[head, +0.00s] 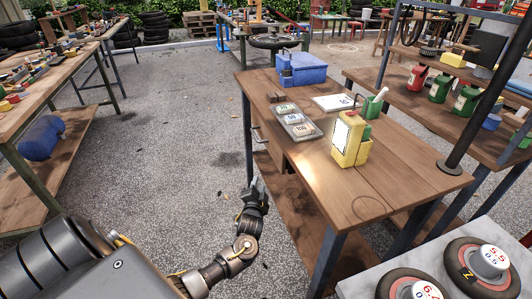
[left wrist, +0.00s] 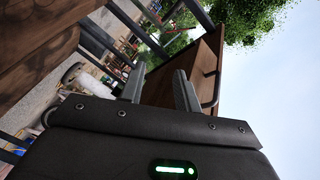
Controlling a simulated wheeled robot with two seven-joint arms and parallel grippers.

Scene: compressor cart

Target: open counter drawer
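The wooden counter (head: 300,140) stands right of centre in the head view. Its drawer (head: 271,152) is under the top on the left side, with a dark handle (head: 257,135); it looks closed, though it shows only narrowly. In the left wrist view the wooden drawer front (left wrist: 195,62) is ahead, and its curved bar handle (left wrist: 212,90) is right of my fingers. My left gripper (head: 254,188) is low beside the counter, below the handle in the picture. Its two fingers (left wrist: 159,86) are apart with nothing between them. My right gripper is not in view.
A yellow container (head: 350,138), a grey tray of labelled pieces (head: 296,122) and a blue box (head: 302,69) stand on the counter. A dark leg (head: 248,130) and lower shelf (head: 290,205) are near my left arm. Open paving (head: 170,130) lies left.

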